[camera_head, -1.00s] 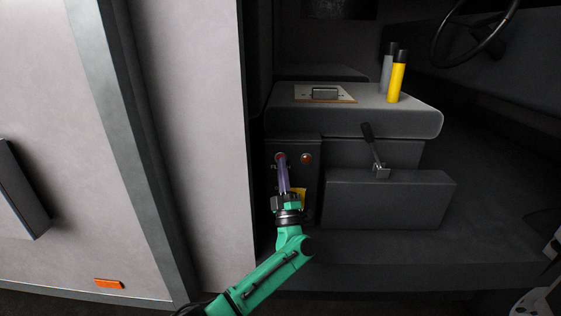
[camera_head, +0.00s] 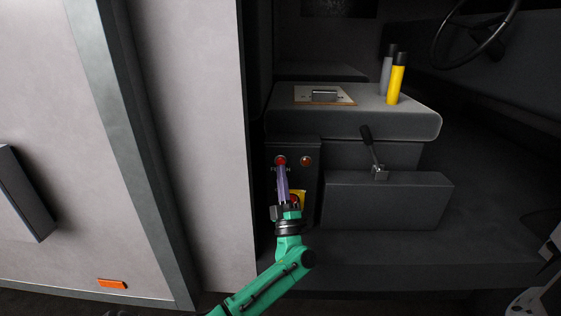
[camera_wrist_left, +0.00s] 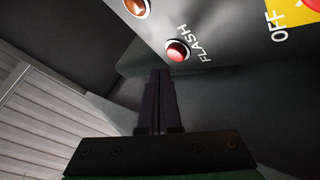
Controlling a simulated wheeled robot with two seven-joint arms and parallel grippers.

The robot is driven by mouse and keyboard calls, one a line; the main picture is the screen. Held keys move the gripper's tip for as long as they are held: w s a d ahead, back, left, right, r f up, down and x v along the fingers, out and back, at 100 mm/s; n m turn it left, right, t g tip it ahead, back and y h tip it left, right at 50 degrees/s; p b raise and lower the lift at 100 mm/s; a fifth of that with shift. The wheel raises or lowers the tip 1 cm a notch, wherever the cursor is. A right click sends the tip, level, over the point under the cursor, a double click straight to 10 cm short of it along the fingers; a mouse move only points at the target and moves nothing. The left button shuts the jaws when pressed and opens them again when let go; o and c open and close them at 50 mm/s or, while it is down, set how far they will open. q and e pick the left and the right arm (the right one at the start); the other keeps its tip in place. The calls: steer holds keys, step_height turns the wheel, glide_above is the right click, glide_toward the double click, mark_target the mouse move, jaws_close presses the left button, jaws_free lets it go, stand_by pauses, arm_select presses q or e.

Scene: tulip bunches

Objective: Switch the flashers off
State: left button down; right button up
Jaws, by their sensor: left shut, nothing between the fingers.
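A dark control panel (camera_head: 309,180) below the seat-like box carries a red round button (camera_head: 280,160) at its left. The wrist view shows this red button (camera_wrist_left: 177,51) beside the word FLASH. A second, orange-red button (camera_head: 305,160) sits to its right; it also shows in the wrist view (camera_wrist_left: 136,7). My left gripper (camera_head: 281,170) is shut and empty, its fingertips just below the red FLASH button. In the wrist view the shut fingers (camera_wrist_left: 159,74) end a little short of the button, apparently apart from it. The gripper hides part of the lettering in the head view.
A yellow plate (camera_head: 301,196) with a red knob is partly behind my gripper; it reads OFF in the wrist view (camera_wrist_left: 299,8). A lever (camera_head: 372,148), a grey bottle (camera_head: 387,72) and a yellow bottle (camera_head: 396,82) stand right. A pale wall panel (camera_head: 205,130) bounds the left.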

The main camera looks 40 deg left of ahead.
arm_select(q)
steer(key=s+d+p, duration=0.2)
steer(key=s, duration=0.1)
steer(key=shift+s+d, duration=0.2)
steer(key=shift+d, duration=0.05)
stand_by(0.6)
